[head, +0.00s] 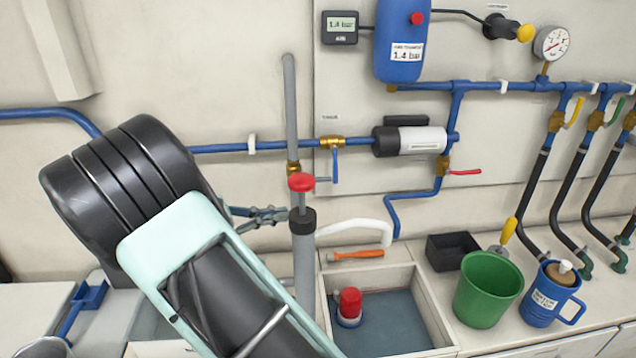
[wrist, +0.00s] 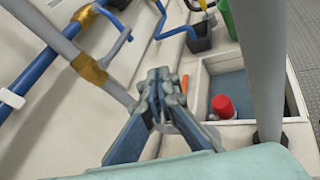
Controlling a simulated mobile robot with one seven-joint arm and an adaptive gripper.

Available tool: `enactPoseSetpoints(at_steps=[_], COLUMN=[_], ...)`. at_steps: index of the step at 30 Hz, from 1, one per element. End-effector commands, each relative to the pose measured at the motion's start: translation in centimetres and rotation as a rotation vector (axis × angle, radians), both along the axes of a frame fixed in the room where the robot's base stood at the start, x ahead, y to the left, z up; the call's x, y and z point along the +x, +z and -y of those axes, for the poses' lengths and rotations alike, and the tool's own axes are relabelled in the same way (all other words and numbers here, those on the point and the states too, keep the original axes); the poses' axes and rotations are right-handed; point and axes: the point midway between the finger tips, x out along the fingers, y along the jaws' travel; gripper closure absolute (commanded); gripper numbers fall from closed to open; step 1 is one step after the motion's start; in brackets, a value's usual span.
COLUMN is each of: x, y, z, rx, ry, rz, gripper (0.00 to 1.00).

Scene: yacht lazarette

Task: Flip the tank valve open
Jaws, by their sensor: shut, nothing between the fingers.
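The valve I take for the tank valve (head: 332,142) is a brass body on the horizontal blue pipe. A small label above it is too small to read. Its blue lever (head: 335,166) hangs straight down, across the pipe. In the wrist view the brass body (wrist: 84,16) is at the upper left, and the blue lever (wrist: 118,44) slants beside it. In the wrist view my gripper's fingertips (wrist: 160,76) are apart from the lever.
A vertical grey pipe (head: 290,100) with a brass fitting (head: 293,168) stands left of the valve. Below are a sink (head: 412,280) with a red-capped item (head: 350,303), an orange-handled tool (head: 358,254) and a green bucket (head: 487,290).

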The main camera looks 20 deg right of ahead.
Motion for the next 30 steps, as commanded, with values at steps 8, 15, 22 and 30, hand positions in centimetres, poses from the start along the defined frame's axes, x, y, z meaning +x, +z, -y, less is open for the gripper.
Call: enactPoseSetpoints(at_steps=[8,15,22,30], x=[1.2,1.5,1.5,2.2], y=[-0.4,-0.4,-0.4,-0.2], z=[1.0,0.9,0.9,3.5], rx=[-0.325,-0.381,-0.378,-0.377], ry=[0.14,0.168,0.167,0.163], rz=[-0.214,-0.25,-0.247,-0.249], gripper=[1.0,1.0,1.0,1.0])
